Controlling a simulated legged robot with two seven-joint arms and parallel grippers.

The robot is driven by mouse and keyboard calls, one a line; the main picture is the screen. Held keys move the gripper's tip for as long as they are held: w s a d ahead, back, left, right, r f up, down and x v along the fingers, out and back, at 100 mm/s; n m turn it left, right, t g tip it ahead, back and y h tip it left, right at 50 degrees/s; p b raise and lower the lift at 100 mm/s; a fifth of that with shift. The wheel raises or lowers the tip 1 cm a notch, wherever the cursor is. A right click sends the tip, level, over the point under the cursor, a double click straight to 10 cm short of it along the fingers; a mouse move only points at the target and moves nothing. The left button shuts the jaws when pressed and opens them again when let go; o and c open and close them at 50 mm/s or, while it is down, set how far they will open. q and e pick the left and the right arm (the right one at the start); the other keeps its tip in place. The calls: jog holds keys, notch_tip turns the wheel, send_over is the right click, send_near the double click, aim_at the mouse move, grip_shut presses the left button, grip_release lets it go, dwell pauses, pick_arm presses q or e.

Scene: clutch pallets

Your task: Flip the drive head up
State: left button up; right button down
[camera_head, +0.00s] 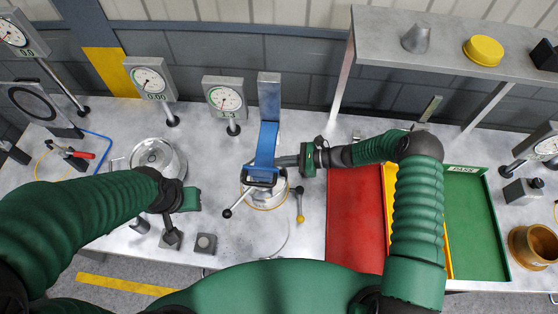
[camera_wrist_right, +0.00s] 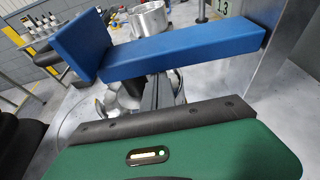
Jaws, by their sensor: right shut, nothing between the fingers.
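The drive head is a blue arm (camera_head: 266,145) on a grey upright post (camera_head: 269,95) at the middle of the bench. It reaches forward from the post over a round fixture with black and yellow knobbed levers. In the right wrist view the blue arm (camera_wrist_right: 185,52) crosses the upper part, with a blue end plate at left. My right gripper (camera_head: 283,161) is shut and empty, close against the right side of the blue arm. In the right wrist view its fingers (camera_wrist_right: 152,92) show just below the arm; contact is unclear. My left gripper (camera_head: 190,200) is left of the fixture, its fingers unclear.
A red tray (camera_head: 356,220), a yellow tray and a green tray (camera_head: 475,225) lie right of the fixture, partly under my right arm. Dial gauges (camera_head: 224,98) stand along the back. A metal cylinder (camera_head: 157,157) stands left. A raised shelf (camera_head: 450,45) is at back right.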

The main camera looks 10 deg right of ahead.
notch_tip(320, 180, up, 8)
jog(key=p, duration=0.3)
jog(key=shift+d+r, duration=0.2)
jog(key=shift+w, duration=0.1)
